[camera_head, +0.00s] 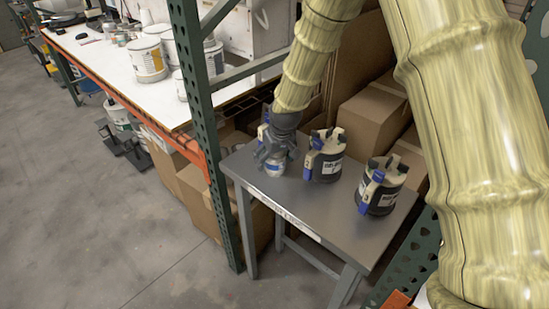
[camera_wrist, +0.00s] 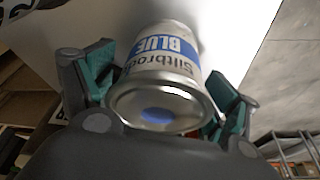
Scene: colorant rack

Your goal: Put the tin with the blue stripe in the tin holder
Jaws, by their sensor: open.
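The tin with the blue stripe (camera_wrist: 165,65) fills the middle of the wrist view, its lid with a blue dot towards the camera. Its label reads "Siltbrook BLUE". My gripper (camera_head: 273,155) is open, with one green-padded finger on each side of the tin. In the head view the tin (camera_head: 274,170) shows below my fingers, at the left of the small grey table. Two dark tin holders with blue handles stand to its right, a middle one (camera_head: 325,162) and a right one (camera_head: 379,194). A blue part behind my gripper is mostly hidden; I cannot tell if it is another holder.
The small grey table (camera_head: 300,205) has bare room along its front. A green rack post (camera_head: 197,110) stands left of it. A white workbench (camera_head: 105,62) with several tins (camera_head: 148,62) is at the left. Cardboard boxes (camera_head: 368,115) stand behind the table.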

